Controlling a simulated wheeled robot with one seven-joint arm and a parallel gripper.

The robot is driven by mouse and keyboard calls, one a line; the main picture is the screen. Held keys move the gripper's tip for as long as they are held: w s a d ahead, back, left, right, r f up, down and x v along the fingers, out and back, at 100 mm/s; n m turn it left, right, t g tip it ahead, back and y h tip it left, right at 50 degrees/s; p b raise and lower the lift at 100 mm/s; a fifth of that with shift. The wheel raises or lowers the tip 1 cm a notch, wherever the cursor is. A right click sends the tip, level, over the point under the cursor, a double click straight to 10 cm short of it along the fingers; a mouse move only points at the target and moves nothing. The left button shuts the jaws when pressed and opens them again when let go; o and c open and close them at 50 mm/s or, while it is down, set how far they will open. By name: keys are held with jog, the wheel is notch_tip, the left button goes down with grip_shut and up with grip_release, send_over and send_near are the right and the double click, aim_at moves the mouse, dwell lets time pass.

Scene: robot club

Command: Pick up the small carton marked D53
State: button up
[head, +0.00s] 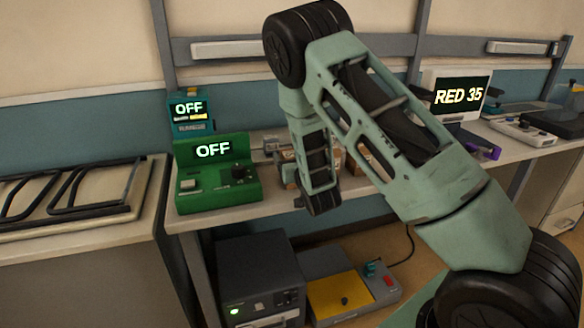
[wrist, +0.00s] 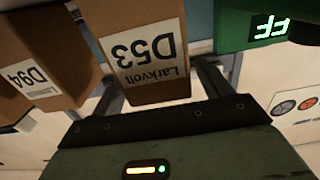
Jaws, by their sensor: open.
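The carton marked D53 (wrist: 145,82) is brown with a white label, upside down in the wrist view. My gripper (wrist: 160,90) is open, with one dark finger on each side of the carton's near end. Whether the fingers touch it I cannot tell. In the head view my arm covers much of this spot; brown cartons (head: 290,173) show in part behind it, their labels unreadable.
A carton marked D94 (wrist: 70,62) stands close to the left of D53 in the wrist view. A green device (head: 215,186) reading OFF stands on the bench beside the cartons. A monitor (head: 458,96) reading RED 35 stands farther right.

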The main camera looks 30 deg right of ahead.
jog(key=shift+w+d, duration=0.1)
jog(key=shift+w, duration=0.4)
jog(key=c, duration=1.2)
jog(key=shift+o, duration=0.2)
jog(key=shift+r, duration=0.1)
